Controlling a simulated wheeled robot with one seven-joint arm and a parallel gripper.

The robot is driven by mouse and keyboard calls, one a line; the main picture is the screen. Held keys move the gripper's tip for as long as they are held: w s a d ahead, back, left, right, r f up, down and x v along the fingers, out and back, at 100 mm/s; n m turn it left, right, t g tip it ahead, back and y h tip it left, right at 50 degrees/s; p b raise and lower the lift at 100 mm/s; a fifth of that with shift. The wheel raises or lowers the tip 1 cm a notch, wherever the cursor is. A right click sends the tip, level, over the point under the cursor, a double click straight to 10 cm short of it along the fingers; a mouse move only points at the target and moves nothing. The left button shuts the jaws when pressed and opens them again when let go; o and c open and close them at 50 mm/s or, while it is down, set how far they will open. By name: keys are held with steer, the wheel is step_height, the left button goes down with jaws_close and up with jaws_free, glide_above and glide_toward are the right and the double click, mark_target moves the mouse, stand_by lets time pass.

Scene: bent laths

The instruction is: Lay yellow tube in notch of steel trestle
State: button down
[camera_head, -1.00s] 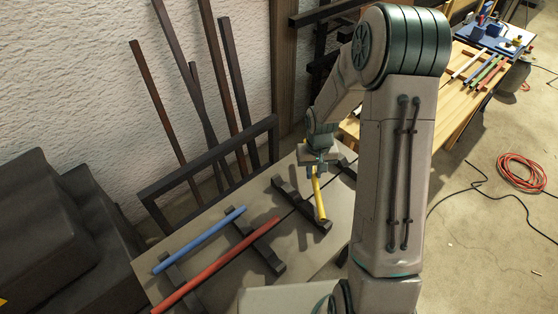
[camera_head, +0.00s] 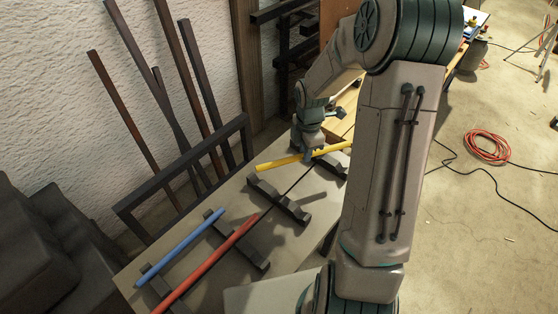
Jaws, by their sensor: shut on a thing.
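The yellow tube (camera_head: 275,163) is at the far end of the grey table, lying nearly crosswise in the picture. My gripper (camera_head: 309,157) is shut on it near its middle, and both ends stick out. The tube's left end is close to the back end of a dark notched trestle (camera_head: 280,200); its right end is near another dark trestle (camera_head: 331,164), partly hidden by my arm. I cannot tell whether the tube touches either one, nor which trestle is the steel one. Both trestles look empty.
A blue tube (camera_head: 185,243) and a red tube (camera_head: 210,262) lie across two nearer dark trestles on the table (camera_head: 222,285). A dark frame (camera_head: 180,178) with leaning laths stands behind, by the wall. Dark blocks (camera_head: 40,235) are at left.

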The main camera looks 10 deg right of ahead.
steer(key=n, duration=0.2)
steer(key=d+r+n, duration=0.1)
steer(key=d+n, duration=0.1)
steer(key=n, duration=0.1)
steer(key=shift+s+r+n, duration=0.2)
steer(key=shift+r+n, duration=0.1)
steer(key=shift+r, duration=0.05)
steer(key=shift+w+a+f+p, duration=0.35)
steer(key=shift+w+a+f, duration=1.05)
steer(key=shift+f, duration=0.4)
steer(key=shift+w+a+f+p, duration=0.35)
steer(key=shift+w+a+f, duration=1)
steer(key=shift+f, duration=0.5)
steer(key=shift+w+a+f+p, duration=0.35)
steer(key=shift+w+a+f, duration=1.05)
steer(key=shift+f, duration=0.4)
steer(key=shift+d, duration=0.1)
steer(key=shift+f, duration=0.2)
steer(key=c, duration=1.3)
jaws_free()
steer(key=shift+c, duration=0.2)
